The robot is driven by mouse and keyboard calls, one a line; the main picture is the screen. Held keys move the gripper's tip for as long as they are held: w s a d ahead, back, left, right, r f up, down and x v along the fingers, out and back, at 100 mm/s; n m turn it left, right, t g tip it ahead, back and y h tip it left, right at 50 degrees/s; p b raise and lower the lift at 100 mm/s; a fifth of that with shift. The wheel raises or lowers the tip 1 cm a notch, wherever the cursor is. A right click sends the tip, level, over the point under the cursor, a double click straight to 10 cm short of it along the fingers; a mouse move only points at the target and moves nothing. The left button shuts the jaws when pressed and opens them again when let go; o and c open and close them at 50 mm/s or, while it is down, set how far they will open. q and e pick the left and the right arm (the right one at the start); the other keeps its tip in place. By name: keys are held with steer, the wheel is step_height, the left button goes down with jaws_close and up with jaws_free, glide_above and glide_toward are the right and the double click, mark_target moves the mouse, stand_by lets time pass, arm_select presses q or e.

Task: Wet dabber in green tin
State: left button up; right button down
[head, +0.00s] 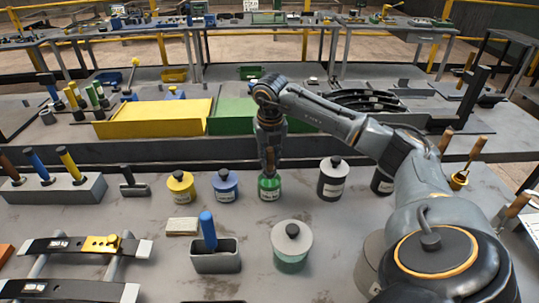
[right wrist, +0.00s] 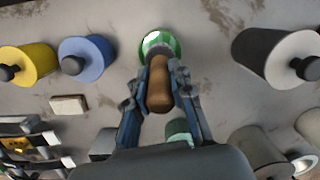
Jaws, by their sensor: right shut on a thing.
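The green tin (head: 269,188) stands upright in the row of tins on the near table. In the right wrist view the green tin (right wrist: 152,40) shows a pale opening at its top. My right gripper (head: 269,168) points down right above this tin. It is shut on the dabber, whose brown wooden handle (right wrist: 160,84) shows between the fingers in the wrist view. The dabber's lower end is hidden by its handle and the tin, so I cannot tell how deep it is in the tin. My left gripper is not in view.
Lidded yellow (head: 181,189), blue (head: 225,186) and dark (head: 332,181) tins stand beside the green one. A pale-lidded jar (head: 292,248) and a grey holder (head: 216,262) with a blue-handled tool stand in front. A tool block (head: 62,188) is at left.

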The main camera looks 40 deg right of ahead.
mark_target(270, 171)
steer(key=shift+f+b, duration=1.6)
steer(key=shift+f, duration=1.1)
steer(key=shift+r, duration=0.1)
steer(key=shift+r, duration=0.2)
steer(key=shift+r+p, duration=2)
steer(key=shift+r, duration=0.4)
step_height(270, 171, up, 4)
steer(key=p, duration=0.3)
